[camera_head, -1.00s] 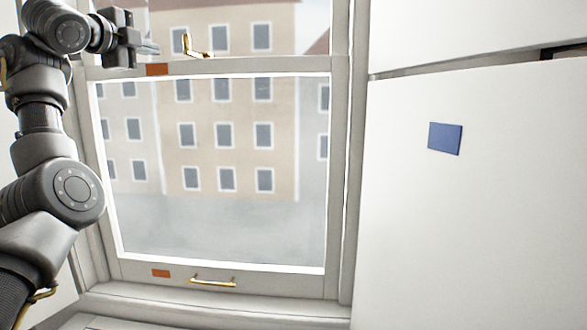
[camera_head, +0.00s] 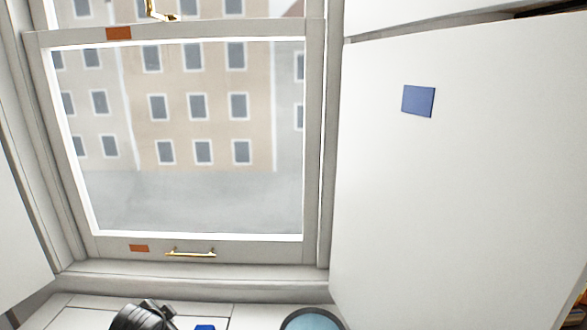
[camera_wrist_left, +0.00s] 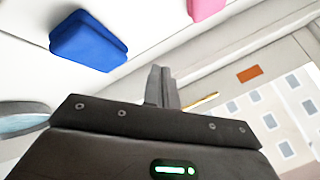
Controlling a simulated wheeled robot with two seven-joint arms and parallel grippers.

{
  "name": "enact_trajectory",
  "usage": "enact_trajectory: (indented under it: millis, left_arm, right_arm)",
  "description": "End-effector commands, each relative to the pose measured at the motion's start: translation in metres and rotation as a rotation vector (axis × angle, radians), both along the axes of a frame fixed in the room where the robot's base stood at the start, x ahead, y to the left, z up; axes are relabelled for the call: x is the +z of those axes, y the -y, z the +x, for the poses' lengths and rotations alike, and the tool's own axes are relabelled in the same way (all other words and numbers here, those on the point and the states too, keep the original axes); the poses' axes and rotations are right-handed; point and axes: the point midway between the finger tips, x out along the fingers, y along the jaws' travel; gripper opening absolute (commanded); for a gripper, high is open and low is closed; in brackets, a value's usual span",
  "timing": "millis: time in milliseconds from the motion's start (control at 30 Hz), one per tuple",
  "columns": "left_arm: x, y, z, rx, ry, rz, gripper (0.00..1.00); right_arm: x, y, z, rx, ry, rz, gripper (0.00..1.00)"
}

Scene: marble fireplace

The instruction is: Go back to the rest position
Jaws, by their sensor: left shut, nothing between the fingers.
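My left gripper (camera_wrist_left: 161,85) is shut and empty in the left wrist view, with its fingers together. A white windowsill area and the lower part of the window lie beyond it. In the head view only a dark part of my left arm shows at the bottom edge; I cannot make out its fingers there. My right gripper is not in view.
A sash window (camera_head: 180,140) with a brass handle (camera_head: 190,253) stands ahead. A white panel with a blue square (camera_head: 418,101) is at right. A round blue-topped object (camera_head: 312,320), a blue block (camera_wrist_left: 88,41) and a pink item (camera_wrist_left: 205,8) lie low down.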

Motion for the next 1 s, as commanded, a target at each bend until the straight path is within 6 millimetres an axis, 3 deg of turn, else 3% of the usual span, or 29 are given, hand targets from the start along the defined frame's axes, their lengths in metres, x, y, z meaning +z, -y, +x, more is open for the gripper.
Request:
enact_trajectory:
  millis: [33,133,200,400,833,1000]
  left_arm:
    - [-0.029,0.010,-0.037,0.028,-0.044,-0.035,0.00]
    - [-0.067,0.027,-0.103,0.096,-0.114,-0.114,0.00]
    - [-0.084,0.037,-0.144,0.141,-0.156,-0.164,0.00]
    - [-0.106,0.055,-0.228,0.241,-0.247,-0.265,0.00]
    - [-0.109,0.080,-0.349,0.407,-0.389,-0.411,0.00]
    - [-0.152,0.081,-0.334,0.407,-0.402,-0.403,0.00]
  right_arm:
    - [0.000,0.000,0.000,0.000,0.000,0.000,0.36]
    - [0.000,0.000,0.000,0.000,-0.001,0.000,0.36]
    - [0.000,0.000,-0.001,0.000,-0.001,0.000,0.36]
    - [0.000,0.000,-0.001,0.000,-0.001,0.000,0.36]
    - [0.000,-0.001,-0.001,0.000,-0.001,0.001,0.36]
    - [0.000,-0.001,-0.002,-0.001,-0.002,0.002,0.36]
